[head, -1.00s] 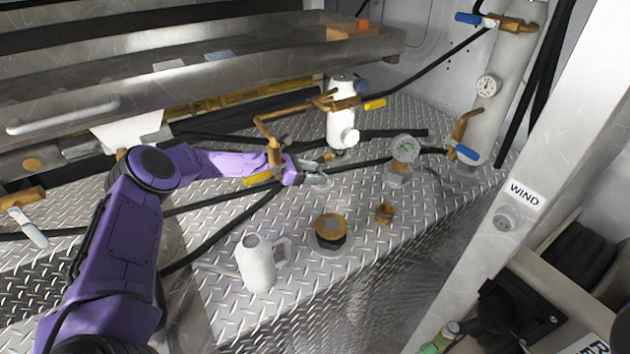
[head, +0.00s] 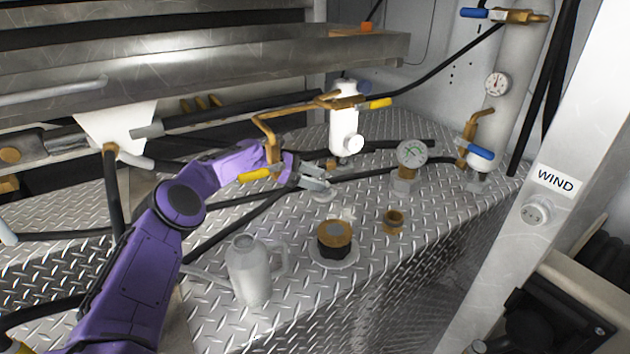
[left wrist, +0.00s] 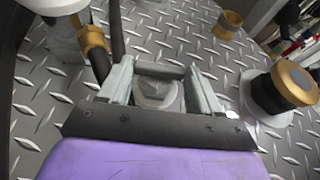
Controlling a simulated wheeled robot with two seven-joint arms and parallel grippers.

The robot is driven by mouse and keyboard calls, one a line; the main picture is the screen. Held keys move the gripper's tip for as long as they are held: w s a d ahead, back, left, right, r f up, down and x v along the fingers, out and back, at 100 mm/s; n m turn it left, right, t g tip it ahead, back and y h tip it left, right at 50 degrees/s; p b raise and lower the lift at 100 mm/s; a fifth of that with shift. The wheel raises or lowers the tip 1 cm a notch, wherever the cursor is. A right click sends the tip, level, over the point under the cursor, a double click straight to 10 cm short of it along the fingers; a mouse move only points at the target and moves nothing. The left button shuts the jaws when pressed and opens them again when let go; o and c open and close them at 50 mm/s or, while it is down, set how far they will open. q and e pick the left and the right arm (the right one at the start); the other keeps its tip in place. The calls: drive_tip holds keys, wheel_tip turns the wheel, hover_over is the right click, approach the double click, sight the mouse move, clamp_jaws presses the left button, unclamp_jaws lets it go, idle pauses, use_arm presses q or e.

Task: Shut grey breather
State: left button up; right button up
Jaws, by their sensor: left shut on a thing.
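My left gripper (head: 318,180) reaches in from the left, low over the diamond-plate deck. In the left wrist view its two grey fingers (left wrist: 160,85) stand on either side of a rounded grey piece (left wrist: 157,93), which I take to be the grey breather, and are shut on it. In the head view the breather is mostly hidden by the fingers; only a pale round edge (head: 325,195) shows beneath them. I cannot tell from these frames whether the breather is open or closed. My right gripper is not in view.
A black-and-brass cap (head: 335,240), a brass fitting (head: 393,220) and a white jug (head: 250,270) stand in front. A yellow-handled brass valve (head: 270,150) and white cylinder (head: 345,125) rise close behind the gripper.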

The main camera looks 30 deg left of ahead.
use_arm(q)
drive_tip(key=o, duration=1.1)
drive_tip(key=shift+a, duration=0.1)
drive_tip(key=shift+c, duration=0.2)
drive_tip(key=v, duration=1)
drive_tip(key=shift+s+a+b, duration=0.2)
drive_tip(key=shift+s+b, duration=0.05)
drive_tip(key=shift+b, duration=0.2)
drive_tip(key=shift+r, duration=0.1)
